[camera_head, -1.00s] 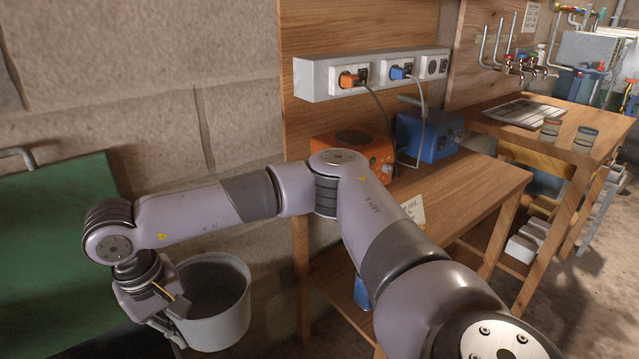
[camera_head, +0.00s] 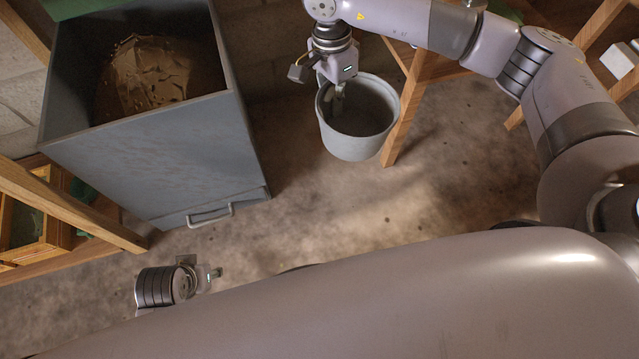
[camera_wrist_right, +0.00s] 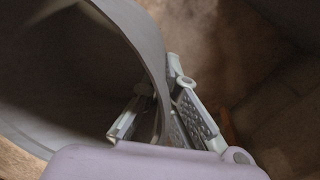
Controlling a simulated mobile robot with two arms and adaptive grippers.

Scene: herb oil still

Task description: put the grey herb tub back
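The grey herb tub (camera_head: 352,139) is a round, open pail at upper middle in the head view, roughly upright; its inside looks dark and I see no contents. My right gripper (camera_head: 338,92) is at its left rim. In the right wrist view, the two fingers of this gripper (camera_wrist_right: 160,112) lie on either side of the tub wall (camera_wrist_right: 154,55) and pinch it. I cannot tell whether the tub's bottom touches the floor. My left gripper (camera_head: 212,275) is low at left in the head view, small and partly hidden, with nothing visible in it.
A large grey bin (camera_head: 160,170) with brown material (camera_head: 155,80) inside and a front handle (camera_head: 210,216) stands left of the tub. A wooden bench leg (camera_head: 408,110) is close on the tub's right. Wooden framing (camera_head: 70,205) stands far left. Floor (camera_head: 340,205) in front is clear.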

